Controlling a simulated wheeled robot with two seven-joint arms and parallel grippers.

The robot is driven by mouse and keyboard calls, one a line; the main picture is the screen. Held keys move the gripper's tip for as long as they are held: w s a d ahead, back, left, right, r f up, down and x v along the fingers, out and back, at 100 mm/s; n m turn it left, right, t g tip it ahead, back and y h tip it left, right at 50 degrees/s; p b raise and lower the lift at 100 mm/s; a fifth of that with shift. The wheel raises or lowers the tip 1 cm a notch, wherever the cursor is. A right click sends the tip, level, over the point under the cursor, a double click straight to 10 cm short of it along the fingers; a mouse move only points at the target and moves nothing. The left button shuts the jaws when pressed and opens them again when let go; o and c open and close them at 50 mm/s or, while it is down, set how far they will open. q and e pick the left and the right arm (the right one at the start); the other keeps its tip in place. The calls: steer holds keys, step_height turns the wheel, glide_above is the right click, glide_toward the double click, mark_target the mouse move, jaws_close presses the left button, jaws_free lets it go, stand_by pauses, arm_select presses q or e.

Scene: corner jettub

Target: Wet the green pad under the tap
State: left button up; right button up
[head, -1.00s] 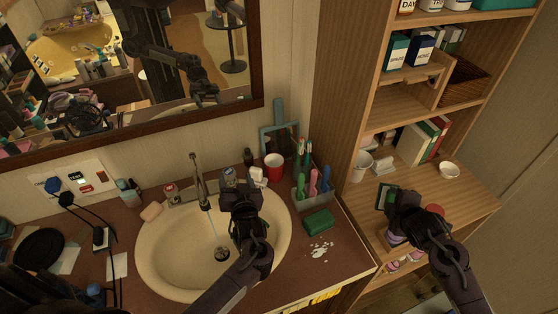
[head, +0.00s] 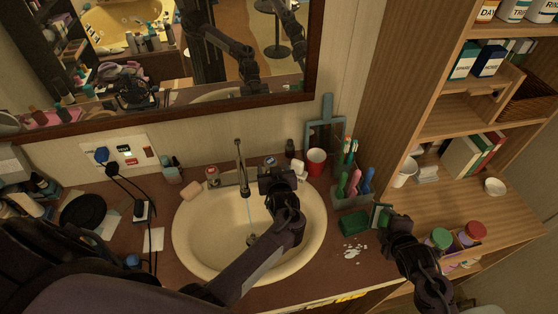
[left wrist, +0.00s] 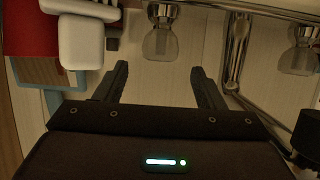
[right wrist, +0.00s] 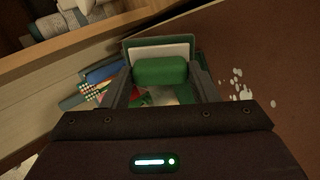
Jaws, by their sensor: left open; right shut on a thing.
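The green pad (head: 380,215), dark green with a whitish layer, is held by my right gripper (head: 389,224) over the counter's right edge. In the right wrist view the pad (right wrist: 160,46) shows a pale face behind a green block between the fingers. The tap (head: 241,165) stands behind the basin (head: 190,255), and a thin stream falls from it toward the drain. My left gripper (head: 276,177) is open and empty near the blue-marked tap handle (head: 270,162). The left wrist view shows its spread fingers (left wrist: 160,80) and clear tap handles (left wrist: 160,42).
A red cup (head: 316,162) stands behind. Lidded jars (head: 472,234) stand right of my right gripper. The wooden shelf (head: 440,130) bounds the right.

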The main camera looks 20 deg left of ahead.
mark_target(270, 162)
arm_select(q)
steer(key=shift+x, duration=2.75)
arm_select(e)
steer(key=shift+f, duration=0.15)
arm_select(q)
steer(key=c, duration=1)
steer(key=shift+o, duration=0.2)
steer(key=shift+s+r+m+t+h+p, duration=0.1)
steer(key=shift+r+m+t+h+p, duration=0.1)
steer(key=shift+m+t+h+p, duration=0.25)
arm_select(e)
steer(key=shift+r, duration=0.5)
arm_select(q)
steer(key=shift+f+m+t+h, duration=0.15)
steer(key=shift+m+t+h, duration=0.3)
steer(key=shift+m+h, duration=0.5)
arm_select(e)
steer(key=shift+r, duration=0.35)
arm_select(q)
steer(key=o, duration=1)
steer(key=shift+c, duration=0.2)
